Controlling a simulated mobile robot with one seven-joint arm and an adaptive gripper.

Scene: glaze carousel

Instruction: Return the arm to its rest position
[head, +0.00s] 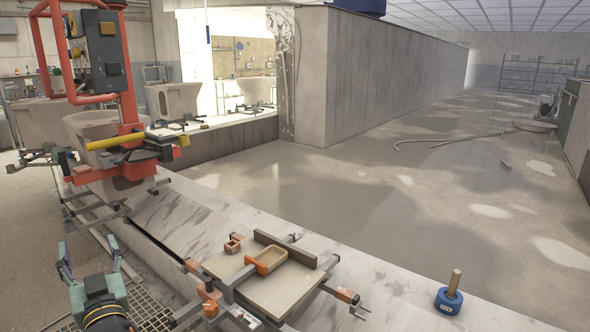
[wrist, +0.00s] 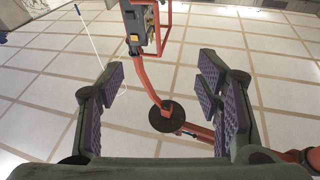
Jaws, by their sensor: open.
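My gripper (head: 90,262) is at the lower left of the head view, with its green fingers pointing up and spread apart. In the wrist view my gripper (wrist: 165,100) shows its two purple-padded fingers wide apart with nothing between the pads. The wrist camera looks up at the tiled ceiling (wrist: 60,90). Most of my arm is out of the head view, so its full pose cannot be told.
An orange-red machine frame (head: 125,75) with a yellow bar stands close beyond my gripper. A blue weight with a wooden handle (head: 448,300) stands on the ledge. Open floor (head: 400,190) lies beyond.

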